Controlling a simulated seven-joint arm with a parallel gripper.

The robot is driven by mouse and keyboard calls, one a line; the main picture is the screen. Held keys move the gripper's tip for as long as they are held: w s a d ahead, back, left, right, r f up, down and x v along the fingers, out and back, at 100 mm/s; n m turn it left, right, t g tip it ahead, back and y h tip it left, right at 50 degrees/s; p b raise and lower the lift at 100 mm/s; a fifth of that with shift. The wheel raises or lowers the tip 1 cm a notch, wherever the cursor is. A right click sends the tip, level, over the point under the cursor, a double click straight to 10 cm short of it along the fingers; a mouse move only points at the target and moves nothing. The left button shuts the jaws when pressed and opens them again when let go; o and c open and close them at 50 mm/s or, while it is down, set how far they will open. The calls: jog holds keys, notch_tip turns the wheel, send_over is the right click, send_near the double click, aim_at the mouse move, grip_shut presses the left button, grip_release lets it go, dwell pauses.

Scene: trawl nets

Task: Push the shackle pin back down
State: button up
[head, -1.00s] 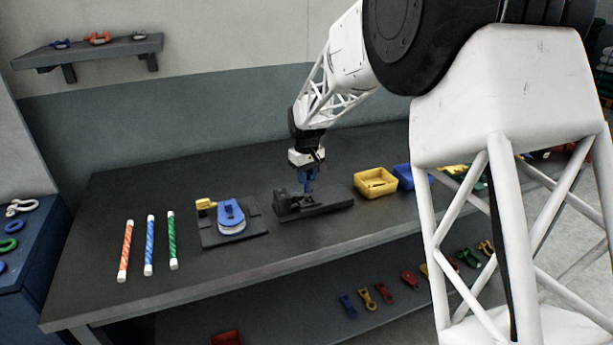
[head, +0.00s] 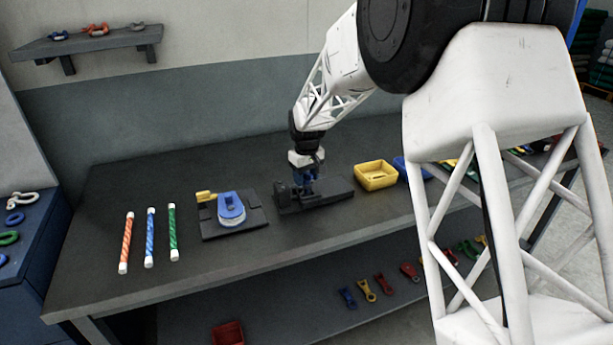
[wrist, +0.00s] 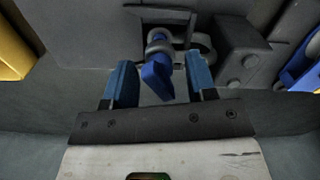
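The shackle pin (wrist: 157,78), a blue piece with a flat end, shows in the wrist view with grey rings around its upper part. It sits at a dark fixture (wrist: 238,50), which in the head view is the black block and base plate (head: 328,196) on the bench. My gripper (wrist: 161,82) has two blue fingers, apart, one on each side of the pin, with gaps visible on both sides. In the head view my gripper (head: 305,187) is low over the fixture and hides the pin.
A black plate with a blue and white sheave block (head: 231,208) lies to the left of the fixture. A yellow bin (head: 376,176) and a blue bin stand to the right. Orange, blue and green rods (head: 150,238) lie at far left. The front of the bench (head: 270,250) is clear.

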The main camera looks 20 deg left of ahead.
jog(key=shift+r, duration=0.1)
jog(key=shift+r, duration=3.8)
